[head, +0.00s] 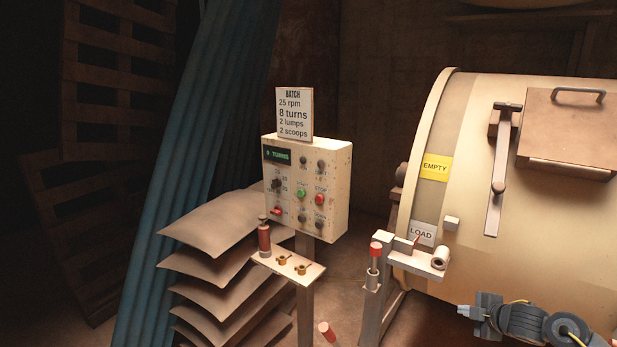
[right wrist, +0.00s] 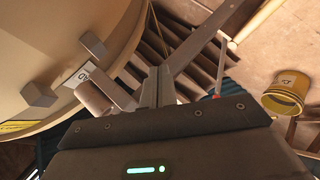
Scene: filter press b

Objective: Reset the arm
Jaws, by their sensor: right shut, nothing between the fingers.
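My right gripper (head: 466,311) shows low at the right of the head view, in front of the lower part of the big cream drum (head: 465,130). Its fingers point left and are shut with nothing between them. They also show shut in the right wrist view (right wrist: 157,88), apart from the drum (right wrist: 55,40) at the left there. The rest of my right arm runs out at the lower right corner of the head view. My left gripper is not in view.
A control box (head: 335,190) on a post carries a batch sign (head: 294,113). A small shelf (head: 290,268) sits below it. A post with a red-topped pin (head: 374,262) and a bracket stands beside the drum. Sacks (head: 220,225) are stacked left. A yellow bucket (right wrist: 286,92) shows in the wrist view.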

